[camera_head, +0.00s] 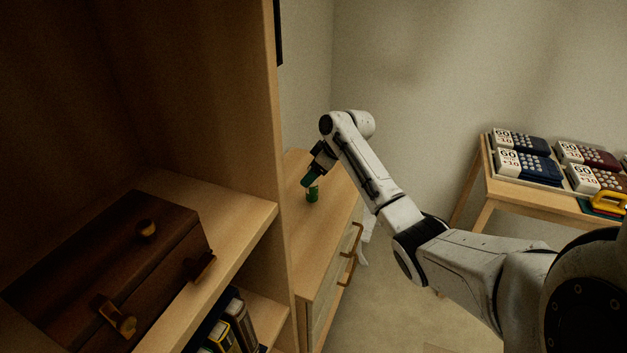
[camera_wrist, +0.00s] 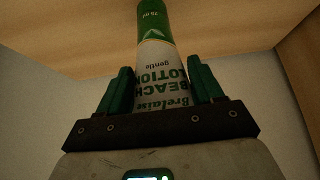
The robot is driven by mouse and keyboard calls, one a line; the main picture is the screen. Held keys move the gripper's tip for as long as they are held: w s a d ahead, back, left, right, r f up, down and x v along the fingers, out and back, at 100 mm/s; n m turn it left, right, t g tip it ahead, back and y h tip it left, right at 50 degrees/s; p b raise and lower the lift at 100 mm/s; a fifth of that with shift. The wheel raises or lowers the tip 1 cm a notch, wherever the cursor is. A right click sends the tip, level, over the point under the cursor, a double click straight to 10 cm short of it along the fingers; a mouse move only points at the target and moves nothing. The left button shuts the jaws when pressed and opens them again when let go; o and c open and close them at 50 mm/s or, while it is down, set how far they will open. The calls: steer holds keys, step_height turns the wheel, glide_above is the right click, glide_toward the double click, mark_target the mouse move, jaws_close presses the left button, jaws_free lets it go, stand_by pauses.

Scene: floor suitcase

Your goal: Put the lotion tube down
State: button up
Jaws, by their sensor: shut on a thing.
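The lotion tube (camera_wrist: 163,80) is white and green, with "Beach Lotion" lettering that shows upside down in the wrist view. It sits between the two dark green fingers of my gripper (camera_wrist: 163,92), which is shut on it. Its green end points away from my wrist. In the head view my gripper (camera_head: 314,174) is over the light wooden dresser top (camera_head: 300,238). The tube's green end (camera_head: 312,194) shows just below the fingers, at or close to the wood; I cannot tell if it touches. The fingers hide part of the tube.
A wooden shelf unit (camera_head: 277,130) stands left of the dresser, with a brown suitcase (camera_head: 75,265) on its shelf and books (camera_head: 238,320) below. The dresser has handles (camera_head: 347,268) on its front. A table (camera_head: 487,185) with several boxed items stands right. The dresser top looks otherwise clear.

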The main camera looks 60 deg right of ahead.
steer(key=shift+f, duration=1.35)
steer(key=shift+f, duration=0.2)
steer(key=o, duration=1.4)
steer(key=shift+r, duration=0.1)
steer(key=v, duration=1.2)
steer(key=shift+r, duration=0.15)
